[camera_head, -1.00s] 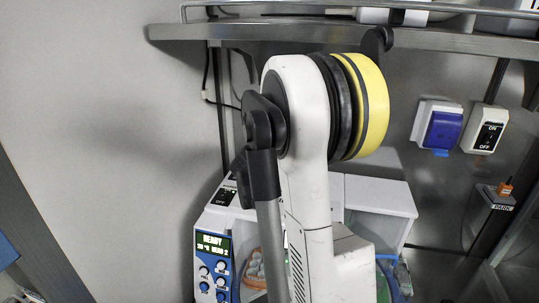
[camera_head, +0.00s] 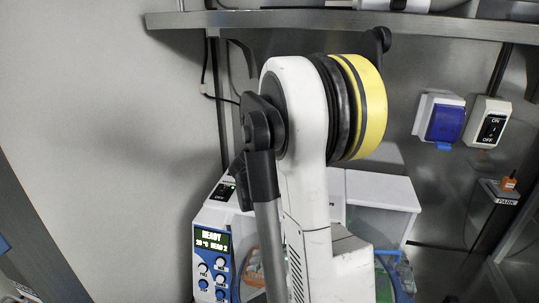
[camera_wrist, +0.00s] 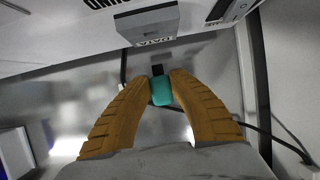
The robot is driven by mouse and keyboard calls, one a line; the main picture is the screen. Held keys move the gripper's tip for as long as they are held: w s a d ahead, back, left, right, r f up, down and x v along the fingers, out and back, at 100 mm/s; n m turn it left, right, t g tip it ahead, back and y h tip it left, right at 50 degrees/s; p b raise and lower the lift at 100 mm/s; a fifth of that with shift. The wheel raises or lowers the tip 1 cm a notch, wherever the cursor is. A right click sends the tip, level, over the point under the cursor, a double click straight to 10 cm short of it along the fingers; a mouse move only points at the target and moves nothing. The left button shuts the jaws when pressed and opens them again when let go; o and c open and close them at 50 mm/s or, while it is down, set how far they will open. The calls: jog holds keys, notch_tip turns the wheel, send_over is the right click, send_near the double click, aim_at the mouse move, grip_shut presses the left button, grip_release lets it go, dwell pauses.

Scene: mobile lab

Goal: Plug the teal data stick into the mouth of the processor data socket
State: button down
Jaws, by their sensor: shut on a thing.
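My gripper (camera_wrist: 161,84) shows in the wrist view, with its two ribbed orange fingers shut on the teal data stick (camera_wrist: 162,93). The stick's dark plug end (camera_wrist: 157,70) sticks out beyond the fingertips toward a grey box labelled DATA (camera_wrist: 147,24), the data socket. A gap shows between the plug end and the box, so the two look apart. The socket's mouth cannot be made out. In the head view my arm stands in front, and the gripper, stick and socket are not visible there.
A white machine with a READY display (camera_head: 213,241) stands behind my arm. A metal shelf (camera_head: 300,22) runs above. On the right wall are a blue-covered box (camera_head: 445,123), an ON/OFF switch (camera_head: 491,128) and a PARK holder (camera_head: 503,194) with an orange piece. A dark cable (camera_wrist: 275,137) hangs near my gripper.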

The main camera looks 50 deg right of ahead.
jog(key=shift+f+b, duration=1)
jog(key=shift+f, duration=0.5)
jog(key=shift+f+b, duration=1.3)
jog(key=shift+b, duration=0.25)
dwell(0.6)
jog(key=c, duration=1.2)
grip_release()
jog(key=shift+s, duration=0.1)
jog(key=shift+o, duration=0.2)
jog(key=shift+a, duration=0.15)
jog(key=v, duration=1.2)
jog(key=shift+s, duration=0.15)
